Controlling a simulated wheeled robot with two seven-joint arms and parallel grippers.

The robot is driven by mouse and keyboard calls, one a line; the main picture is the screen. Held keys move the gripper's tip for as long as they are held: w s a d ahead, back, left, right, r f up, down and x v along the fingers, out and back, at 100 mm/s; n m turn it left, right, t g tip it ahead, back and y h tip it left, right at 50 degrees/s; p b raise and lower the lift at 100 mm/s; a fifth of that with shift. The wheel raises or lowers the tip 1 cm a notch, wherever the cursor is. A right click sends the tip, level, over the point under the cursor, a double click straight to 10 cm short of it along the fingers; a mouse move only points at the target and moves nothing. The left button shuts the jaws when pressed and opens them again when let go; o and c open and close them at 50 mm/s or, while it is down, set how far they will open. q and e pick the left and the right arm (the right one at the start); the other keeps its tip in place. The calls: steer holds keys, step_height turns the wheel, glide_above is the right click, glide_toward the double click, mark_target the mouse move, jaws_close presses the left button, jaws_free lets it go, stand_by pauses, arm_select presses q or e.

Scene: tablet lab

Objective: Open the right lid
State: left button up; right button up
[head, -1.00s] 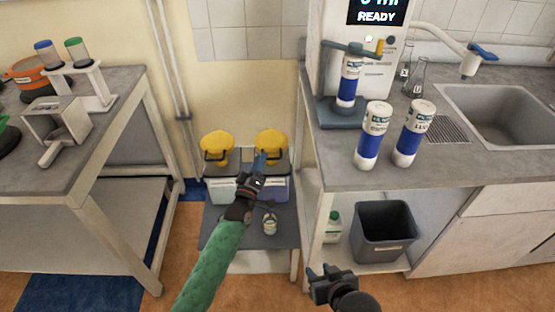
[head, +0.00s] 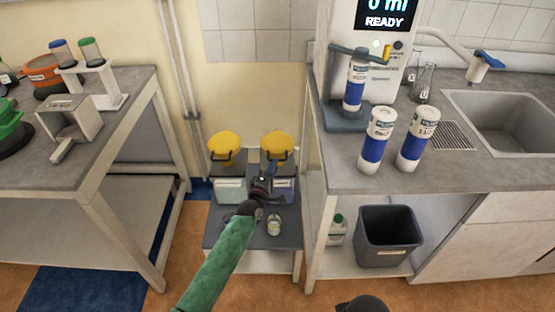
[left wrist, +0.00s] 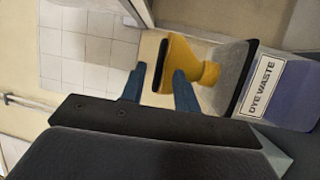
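Two waste containers with yellow lids stand side by side at the back of a low table. The right lid (head: 277,147) sits closed on the purple-blue right container (head: 283,190). The left lid (head: 223,147) sits on the whitish left container (head: 230,190). My left gripper (head: 268,172) is just in front of the right container, below its lid. In the left wrist view, my gripper (left wrist: 160,69) has its blue fingers apart. The yellow lid (left wrist: 176,62) is beyond and partly between them; contact cannot be told. The container's label (left wrist: 262,87) reads DYE WASTE.
A small jar (head: 274,224) stands on the low table (head: 222,232) below my left arm. A grey bin (head: 388,240) and a green-capped bottle (head: 337,230) are on the shelf at right. Counters flank the low table on both sides.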

mark_target(277, 146)
arm_select(q)
steer(key=shift+p+x, duration=0.3)
steer(key=shift+x, duration=1.65)
jaws_close()
